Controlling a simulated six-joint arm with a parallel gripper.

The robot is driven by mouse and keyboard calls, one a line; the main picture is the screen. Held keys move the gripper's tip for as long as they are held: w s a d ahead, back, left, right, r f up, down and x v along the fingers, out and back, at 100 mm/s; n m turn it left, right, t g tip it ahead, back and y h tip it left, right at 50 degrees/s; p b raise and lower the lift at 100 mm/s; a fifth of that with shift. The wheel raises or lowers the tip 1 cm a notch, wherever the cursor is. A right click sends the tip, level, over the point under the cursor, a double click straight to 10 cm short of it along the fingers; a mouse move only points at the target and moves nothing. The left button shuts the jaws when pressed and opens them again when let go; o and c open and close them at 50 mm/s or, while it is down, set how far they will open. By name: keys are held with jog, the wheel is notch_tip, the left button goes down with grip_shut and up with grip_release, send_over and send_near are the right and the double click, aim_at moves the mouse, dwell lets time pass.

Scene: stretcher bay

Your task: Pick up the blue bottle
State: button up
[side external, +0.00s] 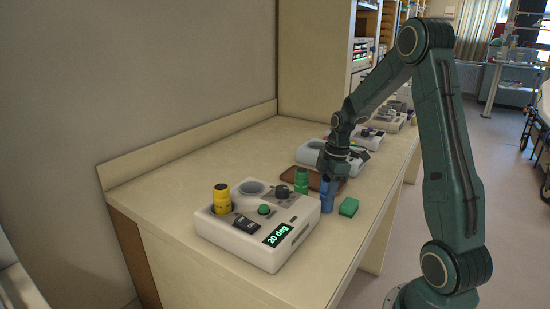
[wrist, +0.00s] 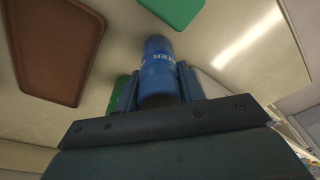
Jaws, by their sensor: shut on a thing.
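The blue bottle (side external: 327,196) stands upright near the front edge of the counter in the side view. It also shows in the wrist view (wrist: 158,62), between the two fingers, with part of a white label visible. My gripper (side external: 329,180) points down over it from above. In the wrist view my gripper (wrist: 160,88) is shut on the blue bottle, one finger on each side. I cannot tell whether the bottle's base touches the counter.
A white device (side external: 250,243) with a yellow bottle (side external: 222,197) stands at front left. The counter's back left is clear.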

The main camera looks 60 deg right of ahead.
jog(key=shift+r, duration=0.1)
notch_tip(320, 180, up, 20)
dwell(0.8)
dwell(0.6)
jog(key=w+a+f, duration=0.5)
jog(key=w+a, duration=0.1)
jog(key=w, duration=0.3)
jog(key=w+a+f, duration=0.4)
jog(key=w+a, duration=0.2)
jog(key=w, duration=0.3)
jog(key=shift+w+f, duration=0.2)
jog(key=shift+f, duration=0.15)
jog(key=shift+f, duration=0.15)
jog(key=shift+f, duration=2.7)
